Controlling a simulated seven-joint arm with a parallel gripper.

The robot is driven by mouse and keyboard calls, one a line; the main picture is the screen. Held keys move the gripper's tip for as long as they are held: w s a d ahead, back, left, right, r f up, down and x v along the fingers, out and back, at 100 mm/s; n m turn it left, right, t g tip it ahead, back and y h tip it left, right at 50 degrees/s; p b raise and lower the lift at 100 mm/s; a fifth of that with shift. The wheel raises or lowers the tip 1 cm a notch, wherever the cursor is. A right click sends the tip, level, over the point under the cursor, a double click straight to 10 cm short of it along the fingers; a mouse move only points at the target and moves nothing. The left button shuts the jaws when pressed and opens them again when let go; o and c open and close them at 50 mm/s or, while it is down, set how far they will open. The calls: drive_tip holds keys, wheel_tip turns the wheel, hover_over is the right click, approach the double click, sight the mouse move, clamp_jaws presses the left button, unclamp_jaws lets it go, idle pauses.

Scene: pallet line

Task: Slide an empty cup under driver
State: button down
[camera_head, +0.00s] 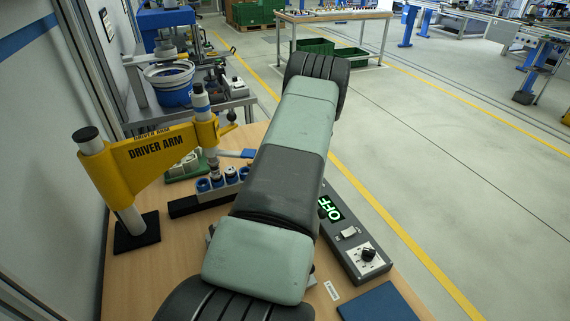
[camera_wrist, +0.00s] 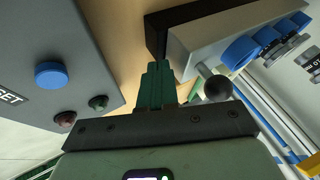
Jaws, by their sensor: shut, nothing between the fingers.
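The yellow driver arm (camera_head: 160,153) stands at the left of the wooden bench, and its vertical driver (camera_head: 213,158) hangs over a pale block (camera_head: 222,192) with a row of blue-rimmed cups (camera_head: 203,185). The block sits on a black rail (camera_head: 184,207); my arm hides its right end. I cannot tell surely which cups are empty. In the wrist view, my gripper (camera_wrist: 157,72) has its green fingers shut and empty, beside the near end of the block (camera_wrist: 195,55). A rod with a black ball knob (camera_wrist: 217,88) sticks out from the block, right of the fingers; contact is unclear.
A grey control box (camera_head: 355,243) with a lit OFF sign lies right of my arm. A grey box with a blue button (camera_wrist: 52,73) is left of my fingers in the wrist view. A green tray (camera_head: 184,170) lies behind the rail, and a blue mat (camera_head: 374,304) at front right.

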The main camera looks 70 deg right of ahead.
drive_tip(key=shift+w+a, duration=0.15)
drive_tip(key=shift+a, duration=0.05)
drive_tip(key=w+a, duration=0.7)
drive_tip(key=shift+w+a, duration=0.1)
idle(0.3)
drive_tip(key=s+d, duration=0.3)
drive_tip(key=shift+s+d, duration=0.25)
drive_tip(key=v, duration=1)
